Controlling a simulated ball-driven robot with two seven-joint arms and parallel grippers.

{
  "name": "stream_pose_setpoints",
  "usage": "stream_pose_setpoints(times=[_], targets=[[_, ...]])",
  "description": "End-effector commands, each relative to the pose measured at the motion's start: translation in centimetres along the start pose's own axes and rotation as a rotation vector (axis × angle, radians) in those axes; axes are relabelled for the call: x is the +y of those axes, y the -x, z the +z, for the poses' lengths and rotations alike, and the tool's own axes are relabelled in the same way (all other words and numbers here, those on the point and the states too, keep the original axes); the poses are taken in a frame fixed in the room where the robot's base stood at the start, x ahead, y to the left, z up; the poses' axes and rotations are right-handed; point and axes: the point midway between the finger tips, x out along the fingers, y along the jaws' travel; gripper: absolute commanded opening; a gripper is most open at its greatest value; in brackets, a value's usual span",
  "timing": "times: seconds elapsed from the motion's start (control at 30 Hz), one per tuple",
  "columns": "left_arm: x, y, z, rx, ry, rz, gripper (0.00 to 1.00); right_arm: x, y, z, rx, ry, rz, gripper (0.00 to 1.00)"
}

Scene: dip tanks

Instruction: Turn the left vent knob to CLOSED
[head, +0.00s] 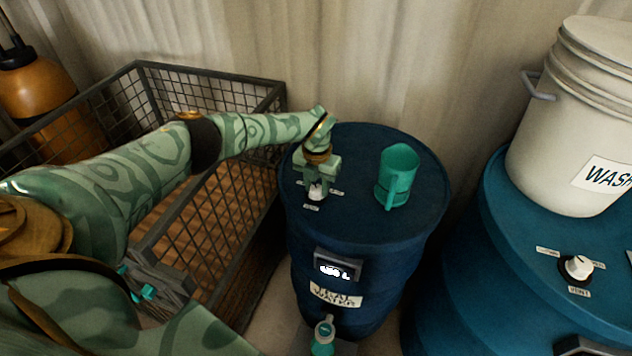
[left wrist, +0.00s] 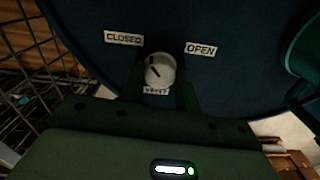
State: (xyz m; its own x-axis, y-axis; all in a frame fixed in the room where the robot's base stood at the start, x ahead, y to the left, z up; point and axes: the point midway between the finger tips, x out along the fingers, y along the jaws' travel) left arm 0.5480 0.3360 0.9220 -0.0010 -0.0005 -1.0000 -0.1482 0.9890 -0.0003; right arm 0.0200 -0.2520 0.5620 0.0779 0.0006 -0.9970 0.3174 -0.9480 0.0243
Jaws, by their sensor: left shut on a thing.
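The left vent knob (left wrist: 160,69) is a small round white knob on top of the dark blue drum (head: 335,230). In the left wrist view its dark pointer mark slants to the upper left, toward the CLOSED label (left wrist: 124,38). The OPEN label (left wrist: 201,49) is at its upper right, and a partly hidden VENT label (left wrist: 157,90) is below it. My left gripper (head: 316,188) reaches down from above and is shut on the knob, with a finger on either side. My right gripper is not in view.
A teal jug (head: 397,176) stands on the same drum, right of my left gripper. A wire crate (head: 210,75) is at the left. A larger blue drum (head: 480,270) at the right bears a white WASH bucket (head: 550,130) and another vent knob (head: 577,267).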

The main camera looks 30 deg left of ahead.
Motion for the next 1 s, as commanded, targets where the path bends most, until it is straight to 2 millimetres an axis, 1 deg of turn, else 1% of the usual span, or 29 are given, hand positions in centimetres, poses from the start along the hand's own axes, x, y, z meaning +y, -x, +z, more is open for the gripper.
stream_pose_setpoints(times=[0.03,0.3,0.77,0.8,0.87,1.0], targets=[[0.00,0.32,0.17,-0.006,0.018,0.000,0.11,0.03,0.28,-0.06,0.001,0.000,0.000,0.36],[0.06,0.24,0.19,-0.006,0.092,0.000,0.11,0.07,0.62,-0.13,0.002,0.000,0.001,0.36],[0.07,0.20,0.21,-0.006,0.104,0.000,0.11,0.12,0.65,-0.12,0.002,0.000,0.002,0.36],[0.07,0.20,0.21,-0.006,0.104,0.000,0.39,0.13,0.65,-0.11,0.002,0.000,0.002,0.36],[0.06,0.19,0.19,-0.006,0.104,0.000,0.55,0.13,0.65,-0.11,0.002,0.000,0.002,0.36],[0.04,0.12,0.12,-0.004,0.103,0.000,0.55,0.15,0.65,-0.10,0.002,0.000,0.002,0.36]])
